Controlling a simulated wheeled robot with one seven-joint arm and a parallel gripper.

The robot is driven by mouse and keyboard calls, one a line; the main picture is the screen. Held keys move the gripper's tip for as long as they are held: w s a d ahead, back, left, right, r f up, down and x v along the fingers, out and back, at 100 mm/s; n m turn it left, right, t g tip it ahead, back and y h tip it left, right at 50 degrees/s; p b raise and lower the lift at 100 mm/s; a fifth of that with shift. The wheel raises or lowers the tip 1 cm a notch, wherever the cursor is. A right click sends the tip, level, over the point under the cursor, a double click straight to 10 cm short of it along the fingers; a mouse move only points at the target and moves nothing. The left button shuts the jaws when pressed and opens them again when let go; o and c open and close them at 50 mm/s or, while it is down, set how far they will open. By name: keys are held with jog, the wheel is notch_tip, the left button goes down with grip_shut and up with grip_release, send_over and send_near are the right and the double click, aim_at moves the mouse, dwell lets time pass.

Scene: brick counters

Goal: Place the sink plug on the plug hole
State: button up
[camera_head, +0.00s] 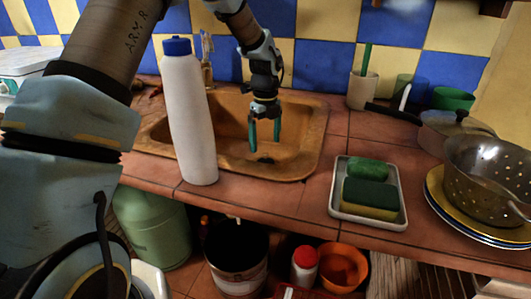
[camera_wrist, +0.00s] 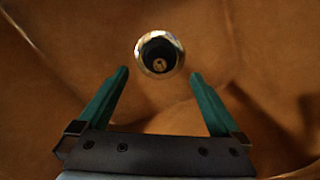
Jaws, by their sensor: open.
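My gripper (camera_head: 264,146) points down into the brown sink basin (camera_head: 305,150) in the head view. Its two green fingers are apart with nothing between them; they also show in the wrist view (camera_wrist: 160,73). A shiny metal ring, the rim of the plug hole (camera_wrist: 140,63), lies just beyond the fingertips in the wrist view. Inside it is a dark round piece with a small brass-coloured centre, apparently the sink plug (camera_wrist: 151,47). I cannot tell how it is seated. In the head view, a small dark spot lies on the basin floor under the fingertips.
A tall white bottle (camera_head: 190,120) with a blue cap stands at the sink's front left edge. A tray (camera_head: 338,208) with sponges, a colander (camera_head: 485,170) on plates and a cup (camera_head: 361,91) stand to the right. The basin around my gripper looks clear.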

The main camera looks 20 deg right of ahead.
aim_at(265, 153)
notch_tip(265, 153, up, 6)
jog(key=shift+r, duration=0.1)
dwell(0.5)
